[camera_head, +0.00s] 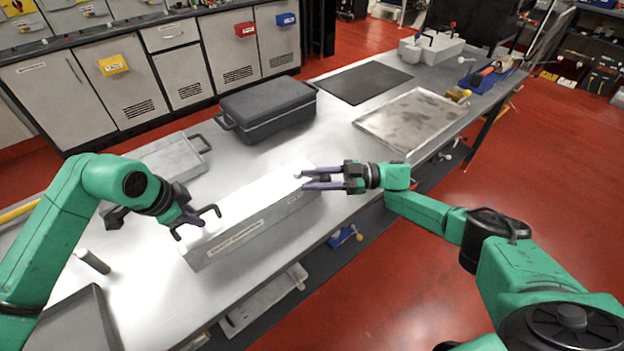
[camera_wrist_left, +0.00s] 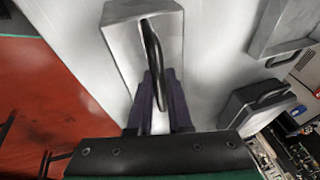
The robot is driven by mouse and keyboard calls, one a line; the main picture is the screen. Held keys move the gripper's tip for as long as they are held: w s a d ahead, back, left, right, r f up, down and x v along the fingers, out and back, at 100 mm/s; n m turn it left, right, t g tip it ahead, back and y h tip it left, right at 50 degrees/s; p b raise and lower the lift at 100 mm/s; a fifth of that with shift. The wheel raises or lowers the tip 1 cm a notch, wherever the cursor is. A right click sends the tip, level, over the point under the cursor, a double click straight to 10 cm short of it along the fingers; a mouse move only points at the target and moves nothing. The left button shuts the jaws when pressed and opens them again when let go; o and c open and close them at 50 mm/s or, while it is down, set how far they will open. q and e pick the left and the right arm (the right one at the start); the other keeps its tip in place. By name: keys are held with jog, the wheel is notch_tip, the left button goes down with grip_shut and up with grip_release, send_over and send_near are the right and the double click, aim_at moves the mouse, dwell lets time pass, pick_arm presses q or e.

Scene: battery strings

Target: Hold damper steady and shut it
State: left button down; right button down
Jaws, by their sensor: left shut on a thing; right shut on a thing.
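The damper (camera_head: 250,211), a long pale grey box with a label on its front side, lies on the metal bench. My left gripper (camera_head: 195,221) is at its left end. In the left wrist view, the two dark fingers (camera_wrist_left: 156,95) stand on either side of a thin black curved lever (camera_wrist_left: 152,50) on the box, and are shut on it. My right gripper (camera_head: 301,181) reaches in from the right and is shut on the box's far right end. What lies between its fingers is partly hidden in the head view.
A black case (camera_head: 268,108) stands behind the damper, with a grey lidded box (camera_head: 172,160) to its left. A shallow metal tray (camera_head: 410,118) and a black mat (camera_head: 363,83) lie further right. A small grey cylinder (camera_head: 93,261) and a dark tray (camera_head: 75,325) are at the near left.

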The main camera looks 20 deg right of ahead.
jog(key=shift+d+f, duration=0.1)
jog(key=shift+f, duration=0.3)
jog(key=c, duration=0.7)
grip_release()
jog(key=shift+o, duration=1)
jog(key=shift+r, duration=0.1)
jog(key=v, duration=1.2)
jog(key=shift+s, duration=0.15)
jog(key=shift+r, duration=0.15)
